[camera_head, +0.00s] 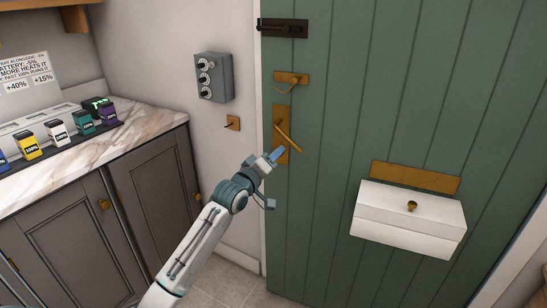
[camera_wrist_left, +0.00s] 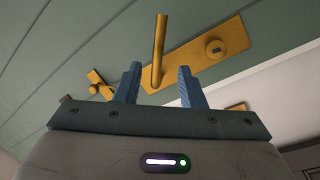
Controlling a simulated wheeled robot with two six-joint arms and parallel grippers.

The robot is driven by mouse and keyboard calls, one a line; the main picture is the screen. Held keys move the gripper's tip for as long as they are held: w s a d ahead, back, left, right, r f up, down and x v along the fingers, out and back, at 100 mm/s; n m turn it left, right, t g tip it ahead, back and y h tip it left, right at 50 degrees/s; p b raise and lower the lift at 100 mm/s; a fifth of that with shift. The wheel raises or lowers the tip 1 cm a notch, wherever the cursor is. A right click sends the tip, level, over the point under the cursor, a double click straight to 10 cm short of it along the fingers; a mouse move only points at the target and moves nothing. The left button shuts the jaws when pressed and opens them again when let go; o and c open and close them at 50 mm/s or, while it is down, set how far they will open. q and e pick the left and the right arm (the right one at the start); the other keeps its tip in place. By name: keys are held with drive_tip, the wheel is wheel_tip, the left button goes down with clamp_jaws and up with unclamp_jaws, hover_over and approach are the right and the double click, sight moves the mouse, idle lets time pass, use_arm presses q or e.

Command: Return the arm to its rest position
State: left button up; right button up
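My left gripper (camera_head: 274,158) is in front of the green door (camera_head: 335,130), close to the brass lever handle (camera_head: 289,139). In the left wrist view its two blue fingers (camera_wrist_left: 159,86) stand apart with nothing gripped. The brass lever (camera_wrist_left: 160,45) shows beyond and between the fingertips there; I cannot tell whether they touch it. The lever slants down to the right on its brass plate (camera_wrist_left: 205,65). My left arm reaches in from the bottom left of the head view. My right gripper is in neither view.
A black bolt (camera_head: 282,28) and a brass latch (camera_head: 291,78) sit above the handle. A white box (camera_head: 408,222) juts from the door at right. A grey switch box (camera_head: 214,77) is on the wall. A marble counter (camera_head: 90,150) with several batteries stands left.

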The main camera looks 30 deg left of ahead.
use_arm(q)
drive_tip(key=shift+f, duration=0.1)
idle(0.3)
